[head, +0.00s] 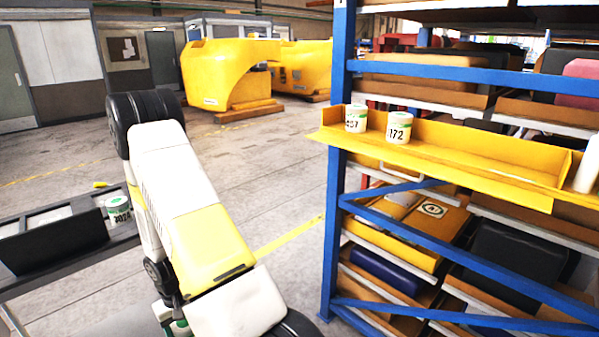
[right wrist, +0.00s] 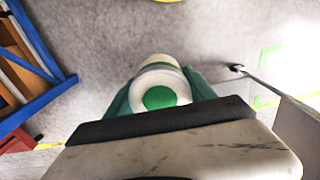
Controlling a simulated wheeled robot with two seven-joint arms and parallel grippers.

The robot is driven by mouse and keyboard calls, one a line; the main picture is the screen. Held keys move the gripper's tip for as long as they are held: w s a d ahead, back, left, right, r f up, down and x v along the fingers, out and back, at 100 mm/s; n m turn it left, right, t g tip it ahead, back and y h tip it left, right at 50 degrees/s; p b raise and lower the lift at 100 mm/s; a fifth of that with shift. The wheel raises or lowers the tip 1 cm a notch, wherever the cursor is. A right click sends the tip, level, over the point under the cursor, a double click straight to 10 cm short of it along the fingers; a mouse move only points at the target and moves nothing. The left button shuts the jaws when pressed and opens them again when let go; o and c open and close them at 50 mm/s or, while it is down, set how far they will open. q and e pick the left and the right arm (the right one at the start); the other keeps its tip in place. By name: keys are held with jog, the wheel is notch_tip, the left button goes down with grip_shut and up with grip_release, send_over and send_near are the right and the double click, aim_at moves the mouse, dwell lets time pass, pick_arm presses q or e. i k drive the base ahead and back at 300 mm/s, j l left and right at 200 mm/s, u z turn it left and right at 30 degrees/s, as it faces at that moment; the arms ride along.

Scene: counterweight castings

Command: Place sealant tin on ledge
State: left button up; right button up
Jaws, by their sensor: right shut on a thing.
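A white sealant tin (right wrist: 158,90) with a green disc on its lid is held between the green fingers of my right gripper (right wrist: 160,84) in the right wrist view. The gripper is shut on it above the floor. In the head view a bit of green and white shows below my forearm; most of the gripper is hidden there. The yellow ledge (head: 475,168) sticks out from the blue rack, up and to the right of my arm. My left gripper is not in view.
A pale bottle (head: 587,170) stands at the ledge's right end. Blue rack posts and braces (head: 334,220) border the shelves. Another tin (head: 118,211) stands on a dark bench (head: 60,281) at left. The ledge is bare between the second tin and the bottle.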

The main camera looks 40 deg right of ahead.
aim_at(513, 171)
jog(key=k+l+z, duration=0.1)
jog(key=z, duration=0.35)
jog(key=l+z, duration=0.3)
jog(key=z, duration=0.2)
jog(key=k+l+z, duration=0.1)
jog(key=z, duration=0.35)
jog(key=l+z, duration=0.35)
jog(key=z, duration=0.15)
